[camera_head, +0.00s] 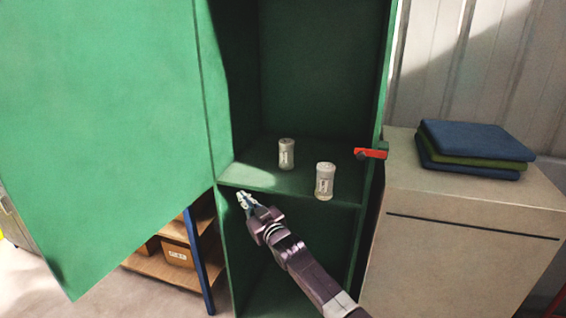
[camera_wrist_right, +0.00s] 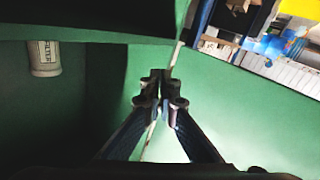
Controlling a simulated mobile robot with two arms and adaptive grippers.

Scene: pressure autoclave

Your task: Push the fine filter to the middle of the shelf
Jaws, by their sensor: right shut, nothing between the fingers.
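Two pale cylindrical filters with white labels stand upright on the shelf (camera_head: 250,178) of the green cabinet. One filter (camera_head: 286,154) is farther back and left of the other. The other filter (camera_head: 325,181) is near the front edge, on the right. The labels are too small to read, so I cannot tell which is the fine one. My right gripper (camera_head: 243,198) is shut and empty at the shelf's front left, apart from both filters. In the right wrist view, its fingertips (camera_wrist_right: 161,80) are together, and one filter (camera_wrist_right: 44,58) shows at upper left. My left gripper is not in view.
The green cabinet door (camera_head: 110,120) stands open on the left. A red latch (camera_head: 371,153) sticks out at the right side wall. Folded cloths (camera_head: 475,142) lie on a beige cabinet (camera_head: 450,215) at right. The shelf's left part is clear.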

